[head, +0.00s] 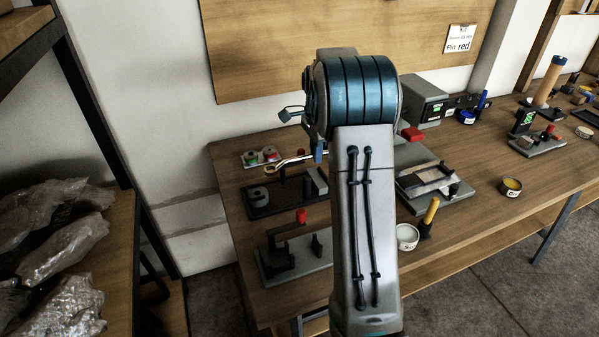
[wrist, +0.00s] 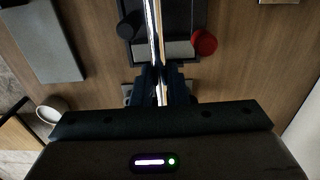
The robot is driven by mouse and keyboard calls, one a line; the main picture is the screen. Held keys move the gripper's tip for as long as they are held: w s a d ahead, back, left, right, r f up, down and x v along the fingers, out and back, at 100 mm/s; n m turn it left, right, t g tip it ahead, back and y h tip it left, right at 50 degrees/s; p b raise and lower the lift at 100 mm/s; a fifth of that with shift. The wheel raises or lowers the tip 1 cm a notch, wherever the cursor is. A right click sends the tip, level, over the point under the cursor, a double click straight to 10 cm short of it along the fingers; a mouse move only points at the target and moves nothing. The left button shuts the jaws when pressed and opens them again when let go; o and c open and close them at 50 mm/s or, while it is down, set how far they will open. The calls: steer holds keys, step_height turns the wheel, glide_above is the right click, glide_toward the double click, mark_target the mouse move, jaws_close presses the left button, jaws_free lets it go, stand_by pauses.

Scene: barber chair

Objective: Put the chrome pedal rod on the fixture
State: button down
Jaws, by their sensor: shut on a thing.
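The chrome pedal rod (wrist: 154,40) is held between the fingers of my gripper (wrist: 160,88) and runs up out of the top of the wrist view. In the head view the rod (head: 293,160) points left from my gripper (head: 318,150), with a gold-toned ring at its left end. It appears above a dark tray-like fixture (head: 262,210) with a grey round piece and a grey block. The same dark fixture (wrist: 183,16) shows behind the rod in the wrist view. My arm hides part of the bench. I cannot tell which fixture the task means.
A grey plate with a black bracket and red knob (head: 301,216) stands in front. Another fixture (head: 433,185) lies right of my arm, near a white cup (head: 407,236) and a yellow-handled tool (head: 431,212). A grey box (head: 422,100) stands behind. A shelf with wrapped bags (head: 60,240) is left.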

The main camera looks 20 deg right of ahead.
mark_target(301, 161)
steer(key=a, duration=0.1)
steer(key=a+f, duration=0.2)
steer(key=a, duration=0.1)
steer(key=shift+w+f, duration=0.25)
steer(key=shift+f, duration=2)
steer(key=shift+f, duration=0.15)
steer(key=c, duration=1.7)
jaws_free()
